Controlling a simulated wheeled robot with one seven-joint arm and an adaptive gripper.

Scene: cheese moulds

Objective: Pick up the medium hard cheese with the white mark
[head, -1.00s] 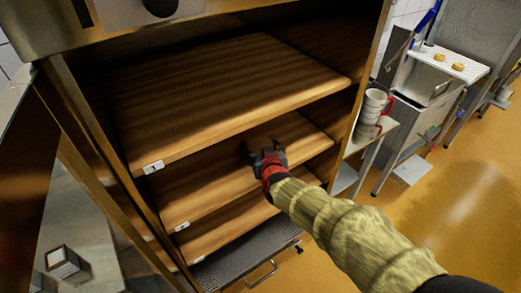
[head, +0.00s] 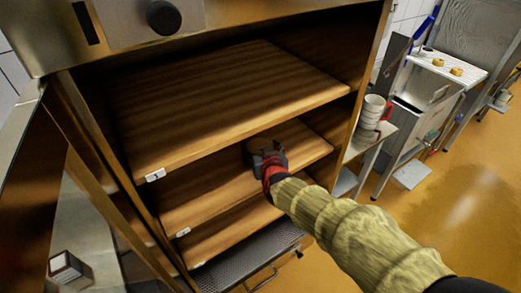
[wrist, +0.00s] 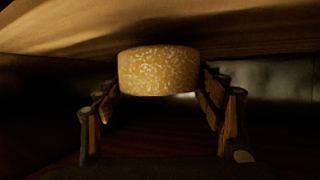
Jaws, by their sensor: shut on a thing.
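My gripper (head: 258,156) reaches into the open wooden-shelved cabinet, over the middle shelf (head: 205,203). In the wrist view my gripper (wrist: 160,100) is shut on a round, golden, speckled cheese (wrist: 158,72), with a finger on each side of it. A wooden board (wrist: 230,30) shows close along the cheese's upper edge in that view; I cannot tell whether they touch. In the head view the cheese is hidden behind my gripper. No white mark shows on the visible side of the cheese, so I cannot tell its label or size class.
The upper shelf (head: 230,100) hangs above my gripper and looks bare. A lower shelf (head: 225,238) and a dark perforated tray (head: 245,262) are below.

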